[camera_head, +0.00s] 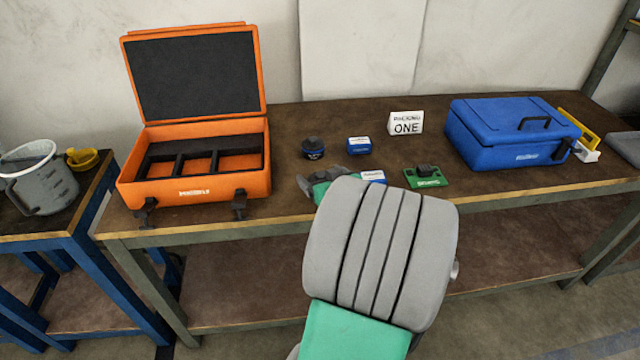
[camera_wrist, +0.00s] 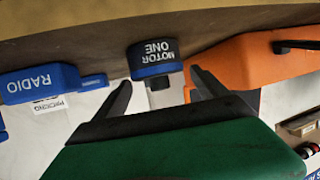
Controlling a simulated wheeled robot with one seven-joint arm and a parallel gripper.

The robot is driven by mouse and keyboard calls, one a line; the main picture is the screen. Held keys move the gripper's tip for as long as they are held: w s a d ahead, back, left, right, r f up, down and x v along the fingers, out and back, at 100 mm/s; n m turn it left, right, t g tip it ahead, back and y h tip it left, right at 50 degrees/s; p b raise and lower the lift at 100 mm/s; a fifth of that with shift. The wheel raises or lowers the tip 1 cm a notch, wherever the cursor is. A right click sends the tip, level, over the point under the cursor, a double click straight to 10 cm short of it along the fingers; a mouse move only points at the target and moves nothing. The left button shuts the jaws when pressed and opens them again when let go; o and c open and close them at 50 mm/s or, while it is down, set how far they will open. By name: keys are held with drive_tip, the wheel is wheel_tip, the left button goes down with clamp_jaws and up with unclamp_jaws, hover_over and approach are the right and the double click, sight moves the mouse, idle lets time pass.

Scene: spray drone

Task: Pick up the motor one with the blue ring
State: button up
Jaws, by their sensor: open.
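My gripper (camera_wrist: 160,80) is open and empty. Its two dark fingers point toward the motor from either side of the picture, with the motor just beyond the tips. In the head view my gripper (camera_head: 333,173) is partly hidden by my arm, just in front of the motor.
A blue radio box (camera_wrist: 40,83) sits beside the motor; it also shows in the head view (camera_head: 358,145). An open orange case (camera_head: 195,188) stands left.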

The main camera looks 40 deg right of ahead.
drive_tip(key=shift+w+f, duration=0.1)
drive_tip(key=shift+w, duration=0.15)
drive_tip(key=shift+s, duration=0.1)
clamp_jaws()
drive_tip(key=shift+d, duration=0.1)
idle(0.6)
